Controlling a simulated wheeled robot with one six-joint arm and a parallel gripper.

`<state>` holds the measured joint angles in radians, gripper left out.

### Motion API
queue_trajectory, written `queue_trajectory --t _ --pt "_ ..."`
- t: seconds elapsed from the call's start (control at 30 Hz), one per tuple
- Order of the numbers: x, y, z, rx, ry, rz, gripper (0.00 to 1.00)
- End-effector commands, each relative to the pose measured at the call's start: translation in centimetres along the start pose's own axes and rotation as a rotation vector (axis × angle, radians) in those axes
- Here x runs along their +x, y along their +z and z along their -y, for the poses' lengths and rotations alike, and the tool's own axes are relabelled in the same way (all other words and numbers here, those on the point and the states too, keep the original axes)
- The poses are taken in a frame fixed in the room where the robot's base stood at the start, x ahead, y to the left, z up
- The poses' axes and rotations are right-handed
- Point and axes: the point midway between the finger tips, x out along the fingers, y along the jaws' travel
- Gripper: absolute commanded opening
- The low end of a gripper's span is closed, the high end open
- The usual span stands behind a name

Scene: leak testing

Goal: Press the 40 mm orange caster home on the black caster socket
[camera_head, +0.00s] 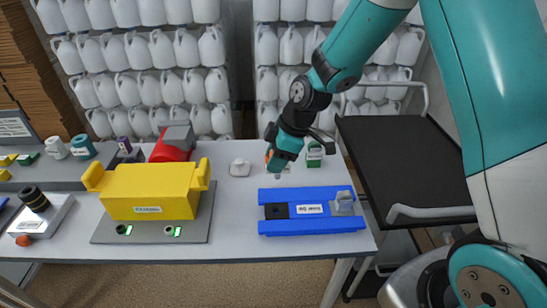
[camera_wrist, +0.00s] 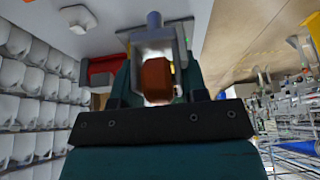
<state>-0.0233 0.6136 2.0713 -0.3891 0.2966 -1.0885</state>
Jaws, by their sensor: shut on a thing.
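The orange caster has an orange-brown wheel (camera_wrist: 156,80), a grey fork and a blue-grey stem, seen in the wrist view. In the head view a little orange (camera_head: 268,154) shows beside my gripper (camera_head: 278,168), with a grey tip below. My gripper, also in the wrist view (camera_wrist: 158,62), is shut on the caster, above the table behind the blue fixture (camera_head: 315,226). The stem points away from my wrist. A black square block (camera_head: 277,211), seemingly the black caster socket, sits at the left end of the blue fixture. The caster is apart from it.
A grey clamp-like part (camera_head: 343,202) stands at the fixture's right end. A yellow fixture (camera_head: 150,190) stands left on a grey plate. A white part (camera_head: 240,168) and a green-and-white item (camera_head: 314,155) lie nearby. A black-topped cart (camera_head: 405,165) is at right.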

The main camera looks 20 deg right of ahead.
Motion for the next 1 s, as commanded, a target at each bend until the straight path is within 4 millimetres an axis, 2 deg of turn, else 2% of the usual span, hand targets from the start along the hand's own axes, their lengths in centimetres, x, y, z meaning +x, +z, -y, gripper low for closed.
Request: queue_trajectory --t 1.0 --pt "9.6 4.0 0.1 0.000 -0.001 0.000 0.00"
